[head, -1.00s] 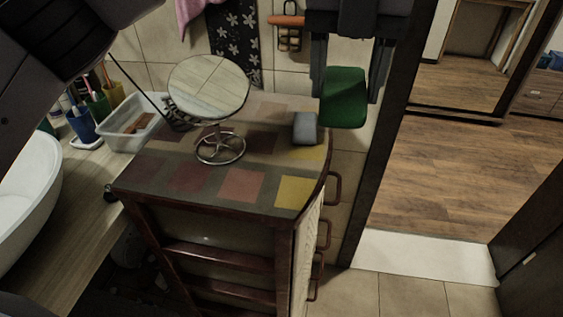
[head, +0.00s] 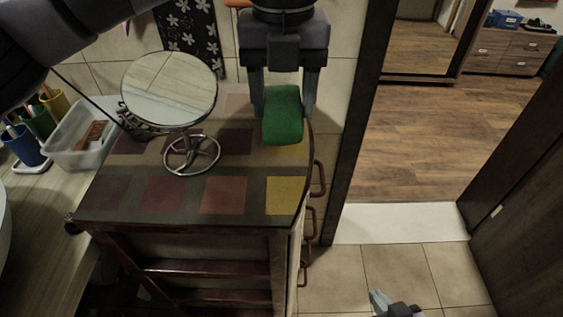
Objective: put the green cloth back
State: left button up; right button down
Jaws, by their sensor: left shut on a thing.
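The green cloth (head: 283,116) is a folded, rounded block between the fingers of my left gripper (head: 284,100). That gripper points down and is shut on the cloth. The cloth is in front of the far right part of the top of the cabinet (head: 238,180); I cannot tell if it touches the top. My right gripper (head: 388,304) shows only in part at the bottom edge, over the floor, away from the cloth. Its jaws cannot be made out.
A round mirror on a wire stand (head: 170,90) stands on the cabinet, left of the cloth. A clear plastic box (head: 80,150) and several cups are on the counter further left. Handles (head: 317,180) stick out on the cabinet's right side. Open floor lies beyond the doorway.

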aim_at(283, 179)
pick_arm(q)
notch_tip(283, 179, down, 12)
jog(key=shift+f+p, duration=0.1)
jog(key=shift+p, duration=0.55)
jog(key=shift+f, duration=0.3)
jog(key=shift+f, duration=0.2)
jog(key=o, duration=0.9)
jog(key=shift+r, duration=0.1)
jog(key=shift+o, duration=0.2)
jog(key=shift+r, duration=0.1)
